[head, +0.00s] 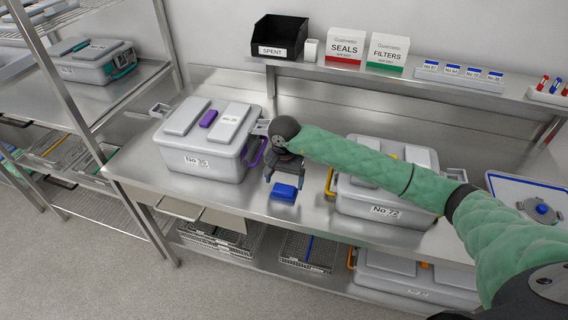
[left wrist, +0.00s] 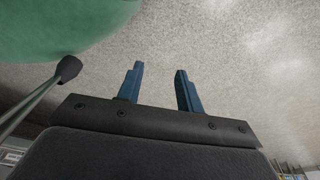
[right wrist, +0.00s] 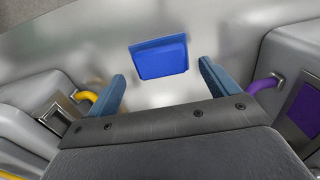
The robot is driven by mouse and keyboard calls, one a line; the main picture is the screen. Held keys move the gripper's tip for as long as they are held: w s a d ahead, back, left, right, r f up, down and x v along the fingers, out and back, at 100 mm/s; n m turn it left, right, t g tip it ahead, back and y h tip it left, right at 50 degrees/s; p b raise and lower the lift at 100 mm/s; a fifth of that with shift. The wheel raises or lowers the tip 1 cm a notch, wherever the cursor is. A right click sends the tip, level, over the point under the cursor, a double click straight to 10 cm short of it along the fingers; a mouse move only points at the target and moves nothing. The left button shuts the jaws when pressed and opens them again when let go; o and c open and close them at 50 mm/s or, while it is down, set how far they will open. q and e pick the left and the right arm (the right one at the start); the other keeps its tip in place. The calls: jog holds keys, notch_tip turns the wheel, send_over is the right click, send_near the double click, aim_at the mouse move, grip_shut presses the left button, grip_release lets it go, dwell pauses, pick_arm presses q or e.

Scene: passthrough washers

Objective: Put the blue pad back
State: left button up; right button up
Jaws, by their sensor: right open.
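The blue pad (head: 284,193) lies flat on the steel bench between the No 35 case and the No 72 case. In the right wrist view the blue pad (right wrist: 160,57) is just ahead of the fingertips, with no contact seen. My right gripper (head: 286,172) is open and empty above the bench, just behind the pad in the head view; its fingers also show in the right wrist view (right wrist: 162,82). My left gripper (left wrist: 157,75) is open and empty, with only floor beyond it; it is out of the head view.
The No 35 case (head: 210,140) with purple handle stands left of the pad. The No 72 case (head: 385,190) with yellow handle stands right, partly behind my arm. A lid with a blue knob (head: 541,208) is at far right. The shelf holds a black SPENT bin (head: 279,37).

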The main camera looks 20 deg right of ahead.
aim_at(284, 188)
notch_tip(284, 188, up, 4)
jog(key=shift+f+b, duration=0.2)
jog(key=shift+b, duration=0.75)
pick_arm(q)
jog(key=w+d+r+b, duration=0.2)
jog(key=w+d+r, duration=0.1)
jog(key=w+r, duration=0.2)
jog(key=shift+w+d+r, duration=0.2)
jog(key=shift+w+r, duration=0.2)
jog(key=shift+r, duration=0.15)
pick_arm(e)
jog(key=shift+r, duration=2.6)
jog(key=shift+s+f, duration=0.1)
